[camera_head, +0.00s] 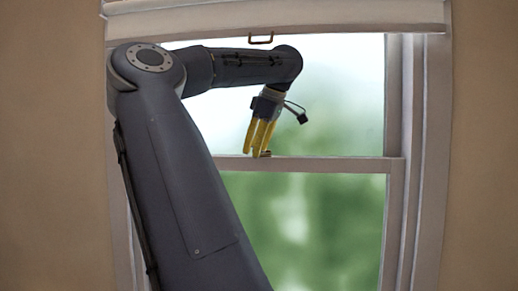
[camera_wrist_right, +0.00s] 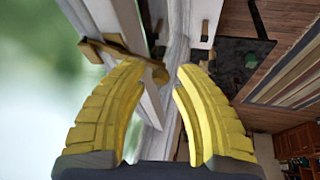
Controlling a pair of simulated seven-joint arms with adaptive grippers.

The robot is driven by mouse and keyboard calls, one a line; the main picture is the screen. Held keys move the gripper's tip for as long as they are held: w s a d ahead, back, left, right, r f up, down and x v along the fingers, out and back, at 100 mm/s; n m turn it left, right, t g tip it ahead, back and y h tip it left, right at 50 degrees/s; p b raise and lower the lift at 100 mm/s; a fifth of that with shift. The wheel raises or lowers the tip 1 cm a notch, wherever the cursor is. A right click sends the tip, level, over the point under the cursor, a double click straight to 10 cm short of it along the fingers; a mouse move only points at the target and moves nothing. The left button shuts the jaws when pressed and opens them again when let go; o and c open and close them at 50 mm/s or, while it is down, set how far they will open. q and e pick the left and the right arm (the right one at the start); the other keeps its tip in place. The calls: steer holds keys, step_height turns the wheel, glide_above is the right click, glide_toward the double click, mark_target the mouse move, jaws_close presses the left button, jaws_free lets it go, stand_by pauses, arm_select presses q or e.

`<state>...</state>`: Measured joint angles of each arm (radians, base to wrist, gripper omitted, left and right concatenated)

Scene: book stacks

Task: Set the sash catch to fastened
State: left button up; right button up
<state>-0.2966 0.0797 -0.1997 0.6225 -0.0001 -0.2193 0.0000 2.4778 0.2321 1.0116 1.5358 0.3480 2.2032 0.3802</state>
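The window's sash catch (camera_head: 267,153) is a small brass piece on top of the meeting rail, partly hidden behind my right gripper (camera_head: 258,153) in the head view. In the right wrist view the catch (camera_wrist_right: 105,48) shows as a brass lever with a rounded end. That end appears between or just beyond the yellow fingertips of my right gripper (camera_wrist_right: 163,68). The fingers are apart with a gap between them. I cannot tell whether a finger touches the catch. My left gripper is not in view.
The meeting rail (camera_head: 335,164) runs across the window below the gripper. The right wrist view also shows a striped rug (camera_wrist_right: 292,72) on a wooden floor.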

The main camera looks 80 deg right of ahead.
steer(key=shift+s+a+r, duration=0.1)
steer(key=shift+s+r, duration=0.05)
steer(key=shift+r, duration=0.35)
steer(key=s+a+r, duration=0.1)
steer(key=s+a, duration=0.5)
steer(key=s, duration=0.5)
steer(key=shift+a+r, duration=0.25)
steer(key=shift+r, duration=0.1)
steer(key=shift+s, duration=0.1)
